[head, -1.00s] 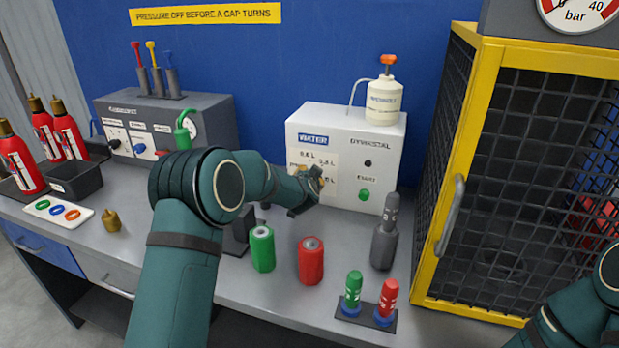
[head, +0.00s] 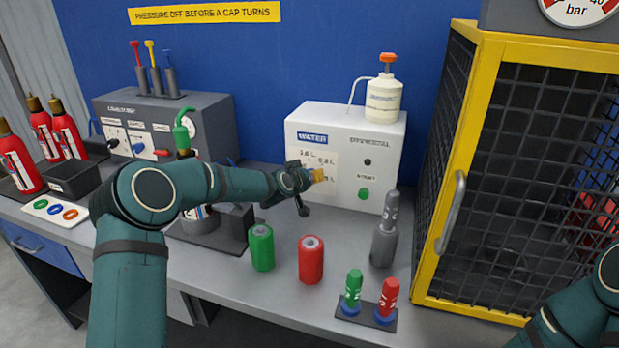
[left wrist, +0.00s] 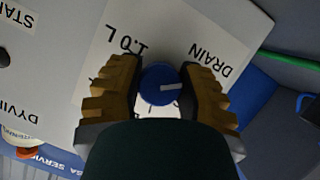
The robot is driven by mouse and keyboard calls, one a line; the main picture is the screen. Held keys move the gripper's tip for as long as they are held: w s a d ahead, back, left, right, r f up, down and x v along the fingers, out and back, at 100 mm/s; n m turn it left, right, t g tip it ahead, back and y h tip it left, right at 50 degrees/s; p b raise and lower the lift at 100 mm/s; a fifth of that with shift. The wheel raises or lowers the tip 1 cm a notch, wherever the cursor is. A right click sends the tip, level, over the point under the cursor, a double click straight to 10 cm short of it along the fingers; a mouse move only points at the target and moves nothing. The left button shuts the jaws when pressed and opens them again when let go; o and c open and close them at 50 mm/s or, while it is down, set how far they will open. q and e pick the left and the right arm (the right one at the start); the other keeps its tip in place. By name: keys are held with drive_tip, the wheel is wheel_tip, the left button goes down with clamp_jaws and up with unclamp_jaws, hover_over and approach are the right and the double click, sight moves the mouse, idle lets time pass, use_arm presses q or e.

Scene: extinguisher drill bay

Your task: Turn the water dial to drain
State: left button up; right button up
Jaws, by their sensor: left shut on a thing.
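The white dispenser box (head: 390,150) carries a label panel with volumes. My left gripper (head: 318,176) is at the lower part of this panel and hides the water dial in the head view. In the left wrist view the blue dial (left wrist: 158,84) sits between the yellow-brown fingers of my left gripper (left wrist: 160,92), which are shut on it. Its white pointer mark points right, a little below the direction of the word DRAIN (left wrist: 208,62). The 1.0 L label is at upper left; other labels are partly hidden. My right gripper is not in view.
Green (head: 262,248) and red (head: 311,260) cylinders stand on the bench below my left forearm. A grey cylinder (head: 384,245) stands right of them. A small rack (head: 366,318) holds green and red pieces. A yellow mesh cage (head: 480,180) bounds the right side.

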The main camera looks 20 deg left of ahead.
use_arm(q)
drive_tip(key=shift+n+h, duration=0.5)
drive_tip(key=shift+n, duration=0.1)
idle(0.3)
drive_tip(key=o, duration=1.2)
drive_tip(key=v, duration=1.2)
